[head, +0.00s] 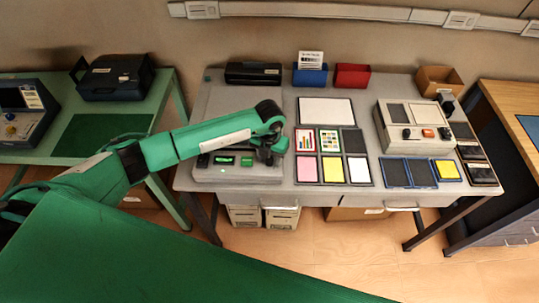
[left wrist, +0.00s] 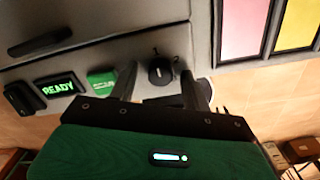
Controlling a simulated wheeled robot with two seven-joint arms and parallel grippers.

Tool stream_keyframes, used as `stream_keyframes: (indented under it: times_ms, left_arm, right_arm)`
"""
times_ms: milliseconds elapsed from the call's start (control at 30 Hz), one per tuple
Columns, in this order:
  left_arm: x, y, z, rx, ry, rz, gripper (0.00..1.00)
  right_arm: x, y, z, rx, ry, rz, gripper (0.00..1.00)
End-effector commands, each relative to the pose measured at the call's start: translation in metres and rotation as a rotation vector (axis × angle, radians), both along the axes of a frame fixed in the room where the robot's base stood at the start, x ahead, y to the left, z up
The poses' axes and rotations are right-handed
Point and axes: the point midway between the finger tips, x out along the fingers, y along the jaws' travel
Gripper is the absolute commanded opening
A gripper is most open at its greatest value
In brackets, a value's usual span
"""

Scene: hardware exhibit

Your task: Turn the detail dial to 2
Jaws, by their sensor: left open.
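The black detail dial (left wrist: 160,70) is on the front right of the grey machine (head: 204,173). In the left wrist view it sits between the two dark fingers of my left gripper (left wrist: 159,78). The gripper is open, with a finger on each side of the dial; I cannot tell whether either touches it. In the head view my left gripper (head: 268,153) is over the front right of the machine and hides the dial. My right gripper is not in view.
Left of the dial are a green button (left wrist: 102,82), a lit READY display (left wrist: 58,86) and a black switch (left wrist: 25,97). A rack of coloured cards (head: 331,141) lies close on the right. Another grey device (head: 427,116) stands farther right.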

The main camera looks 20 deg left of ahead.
Motion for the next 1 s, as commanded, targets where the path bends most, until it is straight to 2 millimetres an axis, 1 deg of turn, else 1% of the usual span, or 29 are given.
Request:
stream_keyframes:
  times_ms: [200,267,300,367,433,467,633,767,867,1000]
  left_arm:
    - [0.0,0.0,-0.001,0.0,0.0,0.0,0.48]
    - [0.0,0.0,0.0,-0.001,0.0,0.0,0.39]
    - [0.0,0.0,0.0,-0.001,0.0,0.0,0.31]
    - [0.0,0.0,0.0,-0.001,0.0,0.0,0.19]
    - [0.0,0.0,0.0,-0.001,0.0,0.0,0.05]
    - [0.0,0.0,0.0,-0.001,0.0,0.0,0.04]
    - [0.0,0.0,-0.001,-0.001,0.0,-0.007,0.04]
    - [0.0,0.0,-0.001,-0.001,0.0,-0.037,0.04]
    - [0.0,0.0,-0.003,0.0,-0.001,-0.079,0.04]
    - [0.001,0.0,-0.004,0.0,-0.002,-0.17,0.04]
  right_arm:
    - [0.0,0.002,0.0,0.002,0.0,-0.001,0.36]
    - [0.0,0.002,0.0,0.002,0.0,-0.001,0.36]
    - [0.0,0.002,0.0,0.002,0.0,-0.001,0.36]
    - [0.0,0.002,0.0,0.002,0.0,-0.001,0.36]
    - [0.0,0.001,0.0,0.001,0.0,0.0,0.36]
    - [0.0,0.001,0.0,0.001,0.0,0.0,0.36]
    - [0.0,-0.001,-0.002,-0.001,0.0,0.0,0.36]
    - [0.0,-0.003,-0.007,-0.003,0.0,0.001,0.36]
    - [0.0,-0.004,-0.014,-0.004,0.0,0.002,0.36]
    - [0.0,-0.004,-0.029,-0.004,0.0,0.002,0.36]
